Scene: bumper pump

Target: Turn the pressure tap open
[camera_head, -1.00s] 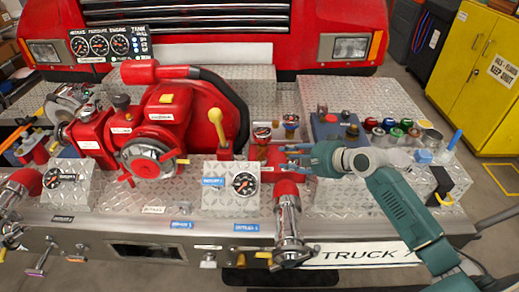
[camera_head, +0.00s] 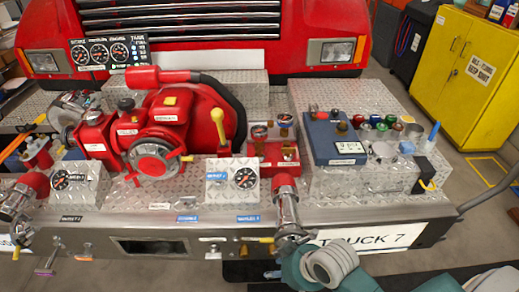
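No label that I can read marks the pressure tap. The front of the pump panel shows several chrome outlets; the right outlet (camera_head: 289,218) has a red elbow and a small yellow handle (camera_head: 265,240) at its left side. A red block with small taps (camera_head: 273,152) stands above it, next to a yellow-knobbed lever (camera_head: 219,125). My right gripper (camera_head: 276,273) is at the bottom edge, low beside the right outlet's lower end. Its fingers are mostly hidden or cut off, so I cannot tell their opening or any contact. My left gripper is out of view.
A red pump (camera_head: 152,140) and gauge boxes fill the bumper's left and middle. A blue box (camera_head: 334,138) and several coloured caps sit to the right. A sign (camera_head: 367,238) hangs on the bumper front. A yellow cabinet (camera_head: 468,75) stands behind at right.

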